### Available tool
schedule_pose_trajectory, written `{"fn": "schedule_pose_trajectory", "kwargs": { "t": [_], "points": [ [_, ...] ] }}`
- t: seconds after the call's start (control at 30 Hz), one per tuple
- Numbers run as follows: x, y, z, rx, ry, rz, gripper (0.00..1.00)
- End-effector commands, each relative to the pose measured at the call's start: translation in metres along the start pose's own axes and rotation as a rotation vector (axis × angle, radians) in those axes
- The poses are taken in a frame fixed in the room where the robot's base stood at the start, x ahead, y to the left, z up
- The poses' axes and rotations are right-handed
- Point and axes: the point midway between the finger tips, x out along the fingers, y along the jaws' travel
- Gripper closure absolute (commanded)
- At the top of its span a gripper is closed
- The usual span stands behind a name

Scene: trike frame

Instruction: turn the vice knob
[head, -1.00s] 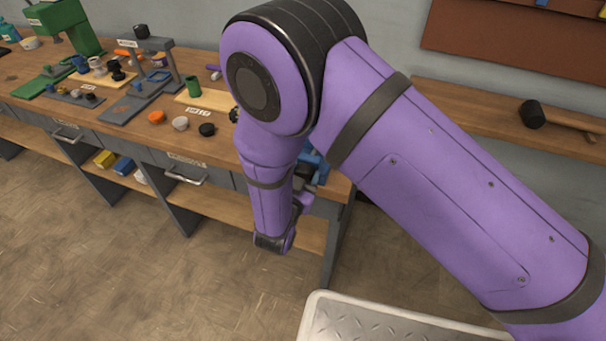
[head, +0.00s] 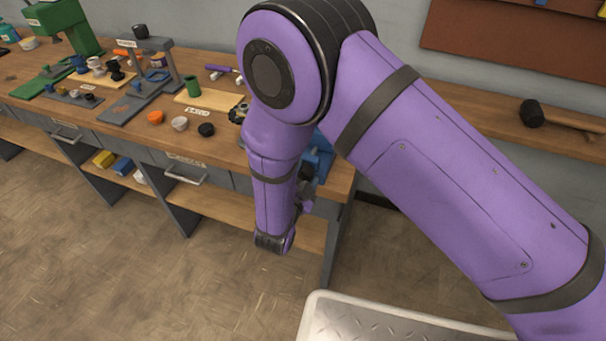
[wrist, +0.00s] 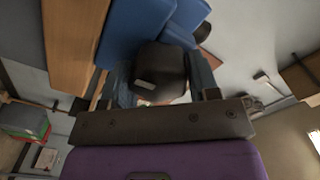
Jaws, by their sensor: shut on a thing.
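The blue vice (head: 320,158) is at the right end of the workbench, partly hidden behind my arm in the head view. In the wrist view the vice body (wrist: 137,32) fills the upper middle. Its black knob (wrist: 158,68), with a small light mark, sits in front of the blue body. My gripper (wrist: 163,84) has one finger on each side of the knob and is shut on it. In the head view my gripper is mostly hidden by the arm.
The wooden workbench (head: 225,150) holds several small parts, a grey press stand (head: 155,80) and a green machine (head: 68,25) to the left. A mallet (head: 533,113) lies on a shelf at the right. The floor (head: 130,260) in front is clear.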

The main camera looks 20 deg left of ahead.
Motion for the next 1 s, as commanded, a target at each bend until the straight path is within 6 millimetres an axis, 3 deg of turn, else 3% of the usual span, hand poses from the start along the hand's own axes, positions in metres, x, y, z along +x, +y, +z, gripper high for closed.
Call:
{"fn": "schedule_pose_trajectory", "kwargs": {
  "t": [0.47, 0.5, 0.6, 0.87, 1.0],
  "points": [
    [-0.0014, 0.0017, 0.0009, 0.011, -0.004, 0.002, 0.69],
    [-0.0015, 0.0017, 0.0009, 0.010, -0.004, 0.002, 0.38],
    [-0.0011, 0.0014, 0.0007, 0.011, -0.003, 0.002, 0.20],
    [-0.0012, 0.0007, 0.0004, 0.012, -0.002, 0.001, 0.20],
    [-0.0104, 0.0003, 0.0009, 0.012, -0.003, 0.001, 0.20]
  ]
}}
